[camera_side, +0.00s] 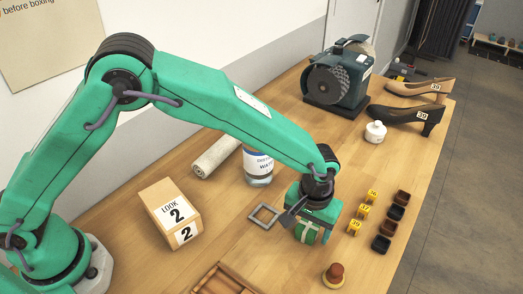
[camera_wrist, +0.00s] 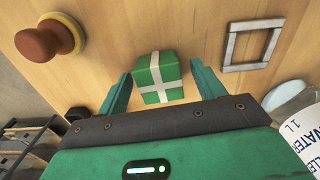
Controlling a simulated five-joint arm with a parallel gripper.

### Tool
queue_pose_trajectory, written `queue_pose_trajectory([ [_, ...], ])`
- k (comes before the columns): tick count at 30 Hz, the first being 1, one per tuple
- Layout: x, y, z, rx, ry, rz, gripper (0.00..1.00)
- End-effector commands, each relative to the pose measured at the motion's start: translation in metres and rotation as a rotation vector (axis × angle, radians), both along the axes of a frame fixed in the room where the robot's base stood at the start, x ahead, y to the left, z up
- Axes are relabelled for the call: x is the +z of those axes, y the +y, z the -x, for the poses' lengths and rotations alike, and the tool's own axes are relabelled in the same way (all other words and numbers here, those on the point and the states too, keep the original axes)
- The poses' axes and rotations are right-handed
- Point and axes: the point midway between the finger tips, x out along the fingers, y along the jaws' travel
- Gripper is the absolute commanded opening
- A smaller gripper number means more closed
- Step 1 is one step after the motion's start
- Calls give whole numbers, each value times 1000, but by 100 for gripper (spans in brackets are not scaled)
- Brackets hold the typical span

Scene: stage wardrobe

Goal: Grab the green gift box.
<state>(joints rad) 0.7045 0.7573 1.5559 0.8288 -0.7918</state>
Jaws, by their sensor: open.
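The green gift box (camera_wrist: 157,77) has a white ribbon cross and sits on the wooden table. In the wrist view it lies between the two fingers of my gripper (camera_wrist: 161,70), with a gap showing on each side. My gripper is open and holds nothing. In the side view my gripper (camera_side: 310,222) points down over the box (camera_side: 307,234), which is partly hidden by the fingers. I cannot tell from these views exactly how far down the fingers reach beside the box.
A grey square frame (camera_side: 264,216) lies close to the left of my gripper, with a water bottle (camera_side: 257,167) behind it. A brown knob-like stamp (camera_side: 333,274) stands in front. Yellow number blocks (camera_side: 363,211) and small dark trays (camera_side: 389,228) are to the right.

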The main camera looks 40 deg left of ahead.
Motion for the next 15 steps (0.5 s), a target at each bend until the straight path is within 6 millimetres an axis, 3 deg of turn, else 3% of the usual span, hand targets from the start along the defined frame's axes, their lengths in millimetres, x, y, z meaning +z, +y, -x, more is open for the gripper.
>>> queue_pose_trajectory([
  [2, 0, 0, 0, 0, 0, 0, 68],
  [9, 0, 0, 0, 0, 0, 0, 23],
  [15, 0, 0, 0, 0, 0, 0, 20],
])
